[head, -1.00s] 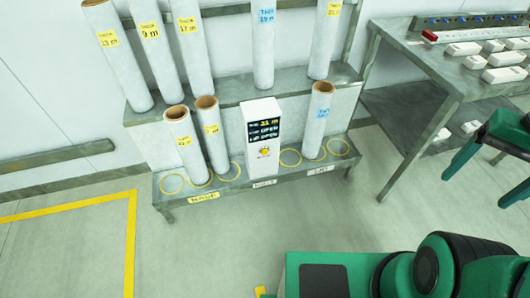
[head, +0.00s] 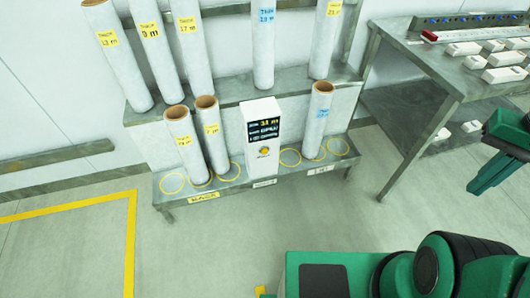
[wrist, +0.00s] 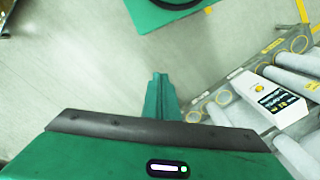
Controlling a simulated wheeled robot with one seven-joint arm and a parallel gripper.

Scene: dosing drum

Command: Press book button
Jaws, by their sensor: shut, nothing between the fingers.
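A white box (head: 262,125) with a dark display stands on the low grey shelf, between the rolls. A round yellow-orange button (head: 264,151) sits on its front below the display. The box also shows in the wrist view (wrist: 280,103), at the right, with its button (wrist: 259,89) facing up-left. My gripper (head: 476,190) is at the right edge of the head view, well apart from the box. In the wrist view its green fingers (wrist: 160,79) are together and empty, over bare floor to the left of the box. Which button label applies is too small to read.
Grey-white rolls stand on the lower shelf (head: 225,192) on both sides of the box, with several more on the upper shelf. A metal table (head: 395,38) with white parts stands at the right. The floor (head: 230,245) before the shelf is clear.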

